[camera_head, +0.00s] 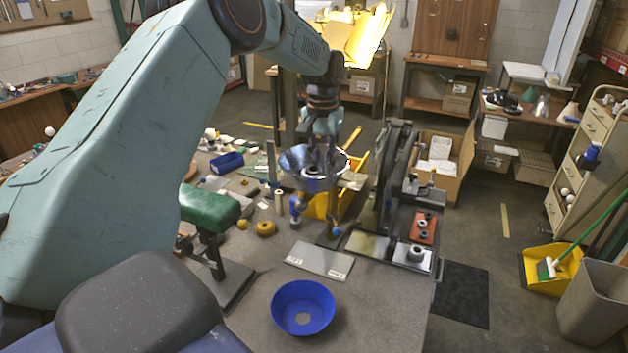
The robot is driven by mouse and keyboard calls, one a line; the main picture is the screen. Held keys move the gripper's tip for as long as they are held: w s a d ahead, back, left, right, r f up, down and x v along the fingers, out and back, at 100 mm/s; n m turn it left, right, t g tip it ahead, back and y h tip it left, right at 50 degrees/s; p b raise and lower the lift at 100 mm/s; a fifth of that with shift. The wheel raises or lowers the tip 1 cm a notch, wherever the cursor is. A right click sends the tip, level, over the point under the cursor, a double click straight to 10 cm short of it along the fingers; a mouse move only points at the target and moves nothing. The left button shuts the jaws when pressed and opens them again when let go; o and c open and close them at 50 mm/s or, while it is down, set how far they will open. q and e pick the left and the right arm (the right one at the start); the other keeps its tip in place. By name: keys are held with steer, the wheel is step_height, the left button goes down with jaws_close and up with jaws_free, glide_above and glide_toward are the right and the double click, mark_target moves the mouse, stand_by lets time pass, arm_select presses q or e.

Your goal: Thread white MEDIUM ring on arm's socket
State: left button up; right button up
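My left arm comes in from the left, and its gripper (318,155) points down over a silver cone-shaped shade (296,160). The fingers are dark and small here, so I cannot tell whether they are open or shut. A small pale round piece (313,172) shows at the shade's middle, just below the fingers. I cannot tell whether it is the white medium ring, or whether it is held or seated. The arm's socket is not clearly visible at the shade. A pale grey ring (417,253) lies on a light plate at the right of the bench. My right gripper is not in view.
A blue bowl-shaped shade (303,291) lies on the front bench (375,310). A grey labelled plate (318,261) lies behind it. A red plate (424,230) with dark rings and a black machine (390,180) stand right. A yellow bin (343,204) is behind the shade.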

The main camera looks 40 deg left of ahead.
arm_select(q)
steer(key=n, duration=0.2)
steer(key=shift+w+n, duration=0.25)
steer(key=shift+n, duration=0.15)
steer(key=n, duration=0.3)
steer(key=shift+w+a, duration=0.3)
steer(key=n, duration=0.5)
steer(key=shift+w+a, duration=0.2)
steer(key=shift+a, duration=0.2)
steer(key=n, duration=0.2)
steer(key=a+n, duration=0.1)
steer(key=n, duration=0.1)
steer(key=shift+n, duration=0.4)
steer(key=n, duration=0.3)
steer(key=a+n, duration=0.1)
steer(key=n, duration=0.2)
steer(key=shift+s, duration=0.1)
jaws_close()
steer(key=shift+f, duration=0.1)
steer(key=shift+a+f, duration=0.1)
